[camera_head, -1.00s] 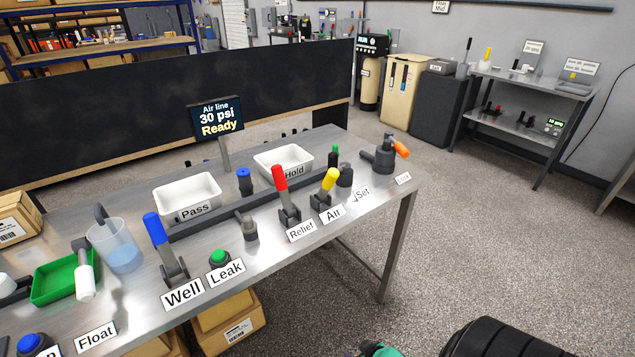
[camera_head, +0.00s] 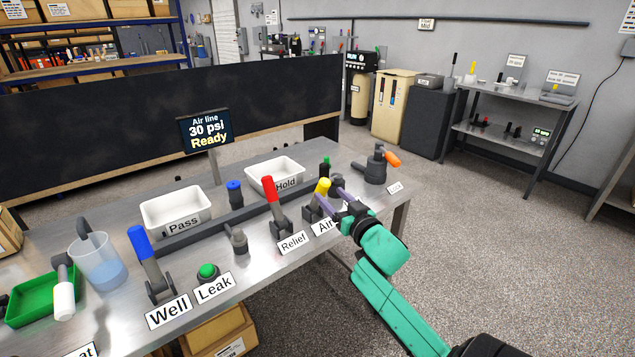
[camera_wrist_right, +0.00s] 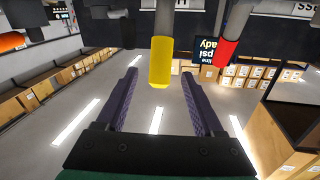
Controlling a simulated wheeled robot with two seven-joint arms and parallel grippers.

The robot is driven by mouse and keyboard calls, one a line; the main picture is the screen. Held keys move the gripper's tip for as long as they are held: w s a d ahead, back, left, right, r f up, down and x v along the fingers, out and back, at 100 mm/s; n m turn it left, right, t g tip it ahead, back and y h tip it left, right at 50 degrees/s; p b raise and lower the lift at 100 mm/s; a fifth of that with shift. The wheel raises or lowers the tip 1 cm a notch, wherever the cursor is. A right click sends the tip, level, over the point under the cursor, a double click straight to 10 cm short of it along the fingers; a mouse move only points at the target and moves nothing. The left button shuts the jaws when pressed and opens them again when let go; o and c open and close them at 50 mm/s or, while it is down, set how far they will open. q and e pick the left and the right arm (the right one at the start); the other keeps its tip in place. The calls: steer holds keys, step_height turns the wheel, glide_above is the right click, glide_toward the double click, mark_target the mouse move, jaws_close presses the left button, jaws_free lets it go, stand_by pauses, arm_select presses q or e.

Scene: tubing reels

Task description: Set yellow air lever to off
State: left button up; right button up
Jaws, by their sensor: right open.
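The yellow air lever (camera_head: 322,187) stands on the steel bench behind the "Air" label (camera_head: 323,227), its yellow grip uppermost. My right gripper (camera_head: 332,200) is at the lever, its two dark purple fingers reaching toward the yellow grip. In the right wrist view the yellow grip (camera_wrist_right: 161,62) lies between and just beyond the open fingertips (camera_wrist_right: 158,75); I cannot tell whether either finger touches it. The sign (camera_head: 205,130) reads "Air line 30 psi Ready". My left gripper is not in view.
The red lever (camera_head: 268,190), labelled "Relief", stands just left of the air lever. A dark fitting with an orange handle (camera_head: 391,159) is to the right. A blue lever (camera_head: 144,245), a green button (camera_head: 207,271) and white trays (camera_head: 175,224) are further left.

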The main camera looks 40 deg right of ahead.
steer(key=w, duration=0.2)
steer(key=w+d, duration=0.1)
steer(key=w, duration=0.5)
steer(key=shift+d+p, duration=0.3)
jaws_close()
steer(key=shift+f, duration=0.1)
stand_by(0.7)
